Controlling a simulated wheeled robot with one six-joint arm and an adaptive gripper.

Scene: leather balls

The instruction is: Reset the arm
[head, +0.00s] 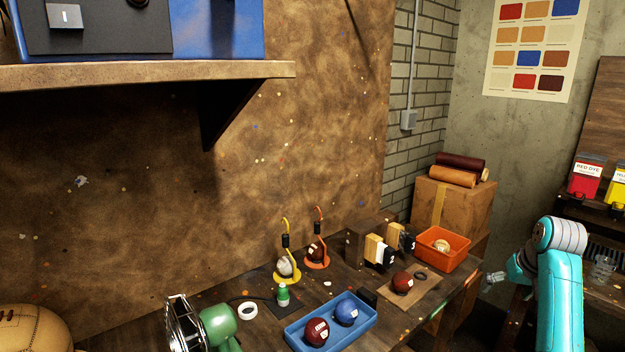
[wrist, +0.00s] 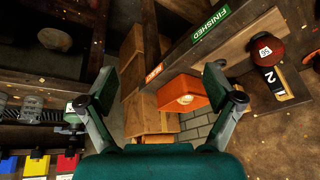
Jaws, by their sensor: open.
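My teal arm (head: 560,295) stands at the right of the head view, bent at a grey joint. My gripper (head: 490,281) reaches left from it, just off the right end of the workbench (head: 392,322). In the wrist view my gripper (wrist: 160,84) has its two fingers spread wide, with nothing held between them. Beyond the fingers, an orange bin (wrist: 188,84) with a pale ball inside shows apart from them. The same orange bin (head: 462,252) is on the bench in the head view, left of my gripper.
A blue tray (head: 298,341) holds a dark red ball and a blue ball. A dark red ball (head: 402,283) lies on a brown mat. Yellow (head: 286,279) and orange (head: 317,265) stands bear balls. A cardboard box (head: 470,206) stands behind the bin. A shelf (head: 150,74) juts out upper left.

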